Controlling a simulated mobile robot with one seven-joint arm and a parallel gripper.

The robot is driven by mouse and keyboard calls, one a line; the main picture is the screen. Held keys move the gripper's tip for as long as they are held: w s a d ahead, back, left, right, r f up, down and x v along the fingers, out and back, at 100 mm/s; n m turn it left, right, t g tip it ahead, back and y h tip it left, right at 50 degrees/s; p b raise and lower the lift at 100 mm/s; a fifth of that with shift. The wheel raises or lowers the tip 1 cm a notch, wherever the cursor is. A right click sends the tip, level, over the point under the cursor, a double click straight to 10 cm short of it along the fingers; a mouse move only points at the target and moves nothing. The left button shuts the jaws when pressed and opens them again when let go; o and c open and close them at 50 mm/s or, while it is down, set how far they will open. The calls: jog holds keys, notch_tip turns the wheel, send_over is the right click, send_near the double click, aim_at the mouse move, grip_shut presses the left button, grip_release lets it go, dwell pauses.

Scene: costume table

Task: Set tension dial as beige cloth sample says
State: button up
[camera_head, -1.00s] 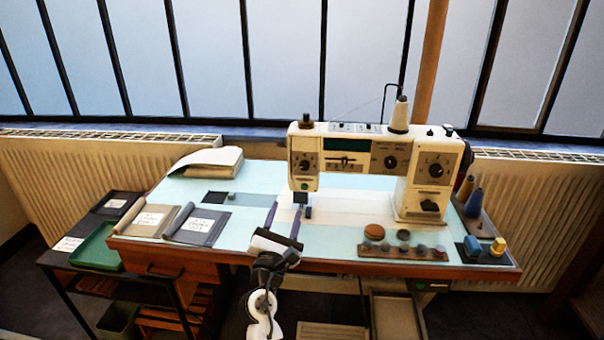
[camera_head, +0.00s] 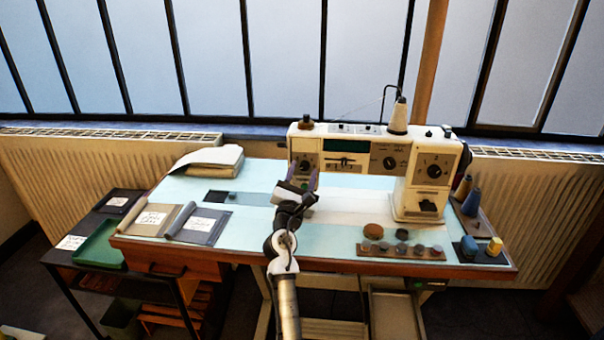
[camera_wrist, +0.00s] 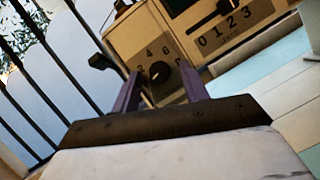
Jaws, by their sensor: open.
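The white sewing machine (camera_head: 350,146) stands at the back right of the table. A dark round dial (camera_wrist: 160,71) with 2, 4 and 6 beside it shows in the wrist view, on the left end of the machine's head. My gripper (camera_head: 303,178) is open in front of this dial, its purple fingers (camera_wrist: 190,82) to either side of it in the picture. I cannot tell whether they touch it. The beige cloth sample (camera_head: 171,214) lies at the table's left with a white label (camera_head: 151,219), too small to read. Fingers partly hide the dial in the head view.
Other dials sit at the middle (camera_head: 389,162) and right (camera_head: 434,171) of the machine. A 0-to-3 slider (camera_wrist: 224,8) is beside the near dial. A grey sample (camera_head: 205,224), folded cloth (camera_head: 208,160) and bobbin rack (camera_head: 400,251) lie apart. The table's front middle is clear.

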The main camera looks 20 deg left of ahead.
grip_shut()
dwell(0.3)
